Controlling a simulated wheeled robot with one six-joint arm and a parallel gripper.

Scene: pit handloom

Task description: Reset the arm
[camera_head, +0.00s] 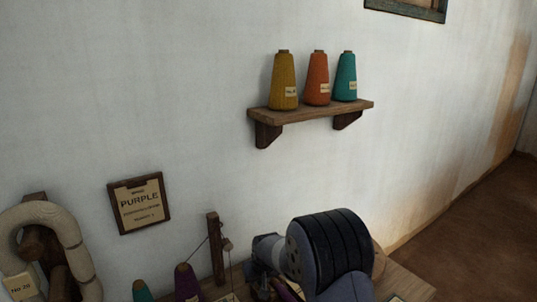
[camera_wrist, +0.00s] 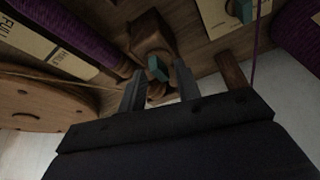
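My arm with its dark ribbed joint (camera_head: 335,252) stands at the bottom centre-right of the head view, low over the table. My gripper (camera_wrist: 160,80) shows in the wrist view, with its two grey fingers apart. A small teal piece (camera_wrist: 158,67) on a wooden block (camera_wrist: 150,38) appears between or just beyond the fingertips. I see no finger clearly pressed on it. In the head view the gripper's fingers are mostly hidden by the arm and the frame's lower edge.
Purple yarn (camera_wrist: 50,38) and a round wooden disc (camera_wrist: 40,103) lie close on the left. A wooden shelf (camera_head: 310,110) holds yellow, orange and teal cones. A PURPLE sign (camera_head: 140,203) hangs on the wall. A wooden post (camera_head: 216,250) stands left of my arm.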

